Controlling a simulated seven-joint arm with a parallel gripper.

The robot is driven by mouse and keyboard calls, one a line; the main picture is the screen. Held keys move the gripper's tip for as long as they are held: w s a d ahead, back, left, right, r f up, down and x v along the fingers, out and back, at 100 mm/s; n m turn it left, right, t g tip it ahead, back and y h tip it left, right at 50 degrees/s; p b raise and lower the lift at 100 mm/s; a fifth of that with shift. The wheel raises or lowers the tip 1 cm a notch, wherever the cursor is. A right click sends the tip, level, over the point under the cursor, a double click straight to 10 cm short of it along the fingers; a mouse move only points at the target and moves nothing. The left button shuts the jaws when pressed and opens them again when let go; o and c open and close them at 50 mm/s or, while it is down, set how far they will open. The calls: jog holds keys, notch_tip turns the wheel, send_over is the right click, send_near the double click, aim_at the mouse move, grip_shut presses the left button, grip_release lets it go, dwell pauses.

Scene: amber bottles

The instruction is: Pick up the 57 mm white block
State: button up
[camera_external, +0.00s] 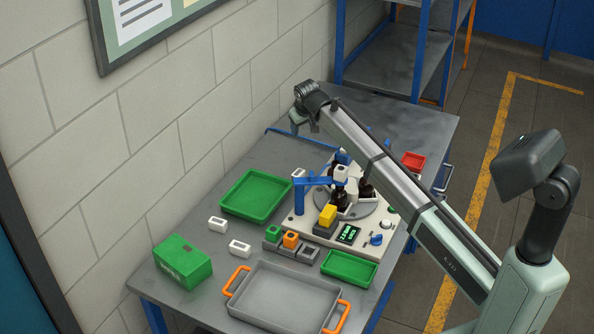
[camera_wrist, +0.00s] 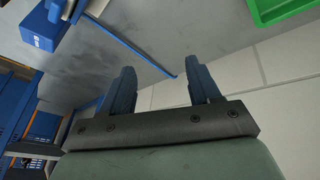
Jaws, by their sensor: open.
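Several small white blocks show in the outside view. One white block (camera_external: 218,224) lies near the wall edge, left of the large green tray. A second white block (camera_external: 240,248) lies nearer, beside the green box. A third white block (camera_external: 298,173) is partly behind the blue post. A whitish piece (camera_external: 341,172) sits up at the station. I cannot tell which is 57 mm. My gripper (camera_external: 297,127) is above the table's far end, small and partly hidden by the arm. In the wrist view my gripper (camera_wrist: 160,82) is open, with nothing between its fingers.
A green tray (camera_external: 223,197), green box (camera_external: 183,266), grey tray with orange handles (camera_external: 285,296) and smaller green tray (camera_external: 349,280) occupy the table. The station's blue post (camera_external: 299,200) stands tall. The wall (camera_wrist: 285,75) is close to the gripper.

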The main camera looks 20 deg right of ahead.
jog(key=s+a+f+n+g, duration=0.1)
jog(key=s+a, duration=0.2)
jog(key=a, duration=0.4)
jog(key=s+a+f+n+g+y, duration=0.1)
jog(key=s+a+n, duration=0.15)
jog(key=a, duration=0.45)
jog(key=s+a+f+n+g, duration=0.1)
jog(key=s+a, duration=0.2)
jog(key=a, duration=0.4)
jog(key=n+g, duration=0.2)
jog(key=n, duration=0.1)
send_over(218, 221)
jog(key=f, duration=0.9)
jog(key=shift+w+d+f, duration=0.15)
jog(key=shift+w+d, duration=0.1)
jog(key=shift+d, duration=0.15)
jog(key=shift+s+a+f, duration=0.1)
jog(key=shift+a+f, duration=0.1)
jog(key=shift+f, duration=1.15)
jog(key=shift+s+a+f, duration=0.1)
jog(key=shift+a+f, duration=0.1)
jog(key=shift+f, duration=1.15)
jog(key=c, duration=1.1)
